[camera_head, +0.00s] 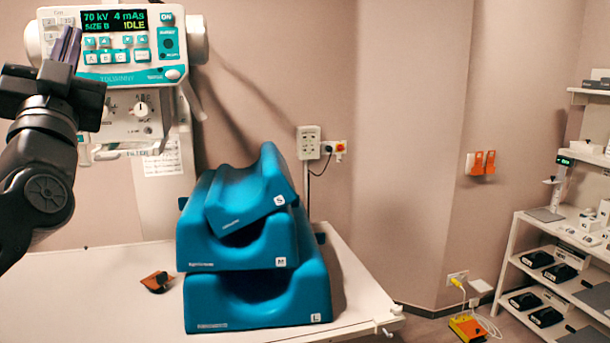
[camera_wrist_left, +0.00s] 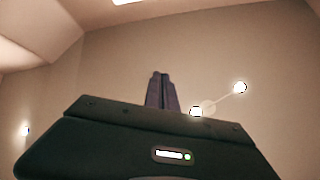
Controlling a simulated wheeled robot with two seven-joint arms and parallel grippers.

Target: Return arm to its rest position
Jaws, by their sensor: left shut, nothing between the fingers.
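My left gripper (camera_head: 67,46) shows at the upper left of the head view, pointing up, with its fingers shut and empty. It is in front of the left side of the control panel (camera_head: 120,50), whose display reads 70 kV, 4 mAs, size B and IDLE. I cannot tell whether it touches the panel. My right gripper is in neither view.
Blue cushions marked S (camera_head: 255,190), M (camera_head: 235,247) and L (camera_head: 262,300) are stacked on the white table (camera_head: 90,300). A small brown object (camera_head: 156,282) lies left of them. A white shelf unit (camera_head: 512,245) stands at the right. A yellow-orange box (camera_head: 467,328) is on the floor.

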